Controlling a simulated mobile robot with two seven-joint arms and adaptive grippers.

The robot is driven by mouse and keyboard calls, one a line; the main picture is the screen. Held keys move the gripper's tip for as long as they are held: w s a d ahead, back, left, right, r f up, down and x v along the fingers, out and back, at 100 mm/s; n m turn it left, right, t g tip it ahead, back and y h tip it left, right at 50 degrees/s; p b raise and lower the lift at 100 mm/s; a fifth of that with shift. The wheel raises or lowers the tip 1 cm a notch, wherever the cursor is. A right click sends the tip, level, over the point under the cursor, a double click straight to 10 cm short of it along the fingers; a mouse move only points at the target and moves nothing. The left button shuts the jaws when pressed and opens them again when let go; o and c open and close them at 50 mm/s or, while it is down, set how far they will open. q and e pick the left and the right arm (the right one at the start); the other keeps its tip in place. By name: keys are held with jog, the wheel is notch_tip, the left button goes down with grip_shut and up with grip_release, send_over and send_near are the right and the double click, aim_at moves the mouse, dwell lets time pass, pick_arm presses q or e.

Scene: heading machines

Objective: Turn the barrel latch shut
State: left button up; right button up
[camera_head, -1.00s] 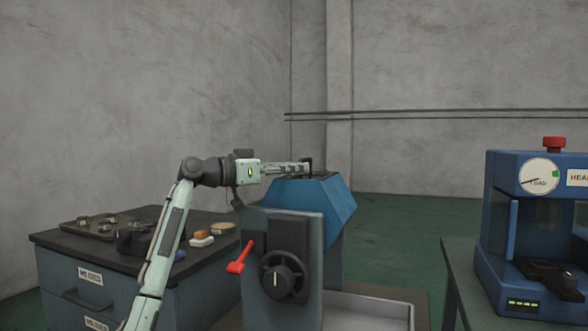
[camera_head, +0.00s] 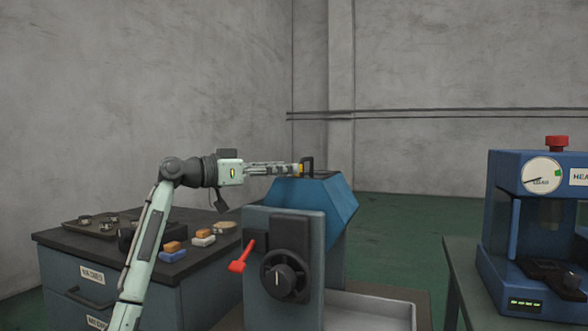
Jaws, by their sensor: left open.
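The blue barrel (camera_head: 335,205) sits on a grey machine stand at the centre. My right gripper is not in view.
A red lever (camera_head: 242,257) and black dial (camera_head: 284,281) are on the stand's front. A dark-topped cabinet (camera_head: 190,262) at left holds a tray and several small blocks. A blue press (camera_head: 500,220) stands at right. A pale tray (camera_head: 372,309) lies below the barrel.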

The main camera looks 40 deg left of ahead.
pick_arm(q)
jog(key=v, duration=0.8)
dwell(0.4)
